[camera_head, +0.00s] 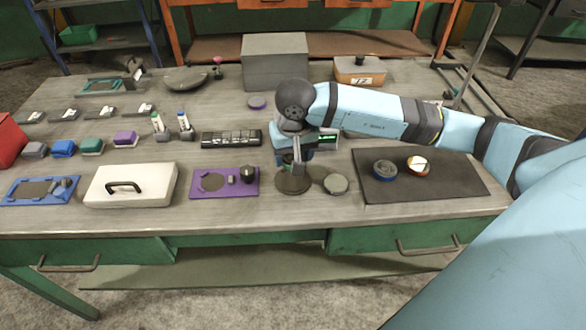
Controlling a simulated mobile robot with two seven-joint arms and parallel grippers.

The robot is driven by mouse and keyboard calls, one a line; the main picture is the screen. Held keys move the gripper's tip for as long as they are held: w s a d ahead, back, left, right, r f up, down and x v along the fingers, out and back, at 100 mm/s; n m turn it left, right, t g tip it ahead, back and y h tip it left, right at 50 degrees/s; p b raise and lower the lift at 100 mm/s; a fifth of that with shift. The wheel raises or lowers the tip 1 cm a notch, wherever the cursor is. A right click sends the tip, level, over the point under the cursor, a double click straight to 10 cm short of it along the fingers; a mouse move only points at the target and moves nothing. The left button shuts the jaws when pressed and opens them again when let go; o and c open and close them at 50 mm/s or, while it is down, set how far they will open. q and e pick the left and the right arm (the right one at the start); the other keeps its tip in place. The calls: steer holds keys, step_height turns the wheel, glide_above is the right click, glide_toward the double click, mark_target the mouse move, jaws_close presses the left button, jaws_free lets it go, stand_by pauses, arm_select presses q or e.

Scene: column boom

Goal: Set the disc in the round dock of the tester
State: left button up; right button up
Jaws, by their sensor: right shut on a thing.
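My right gripper (297,166) points down over the middle of the table. It is shut on a dark brown round disc (293,183), whose top is partly hidden by the fingers. I cannot tell whether the disc touches the table. Just left of it lies a purple tester plate (222,194) with a dark round dock (212,182) and a black knob (247,174). The dock looks empty. A blue plate (38,195) with a squarish dark recess lies at the far left. My left gripper is not in view.
A grey-green round piece (336,184) lies right of the held disc. A dark mat (440,185) carries two small round items. A white case (130,186) stands left of the purple plate. A black strip (231,139) and a grey box (275,62) are behind.

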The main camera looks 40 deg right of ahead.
mark_target(292, 179)
step_height(292, 179, down, 4)
steer(key=shift+f, duration=0.6)
arm_select(q)
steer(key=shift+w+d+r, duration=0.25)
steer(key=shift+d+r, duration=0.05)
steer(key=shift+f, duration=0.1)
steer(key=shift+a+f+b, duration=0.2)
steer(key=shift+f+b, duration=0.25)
steer(key=shift+b, duration=0.35)
arm_select(e)
steer(key=shift+f, duration=0.6)
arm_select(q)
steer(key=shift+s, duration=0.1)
arm_select(e)
steer(key=o, duration=1.2)
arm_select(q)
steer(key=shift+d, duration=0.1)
arm_select(e)
steer(key=shift+o, duration=0.2)
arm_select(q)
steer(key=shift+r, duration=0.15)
arm_select(e)
steer(key=shift+r, duration=0.1)
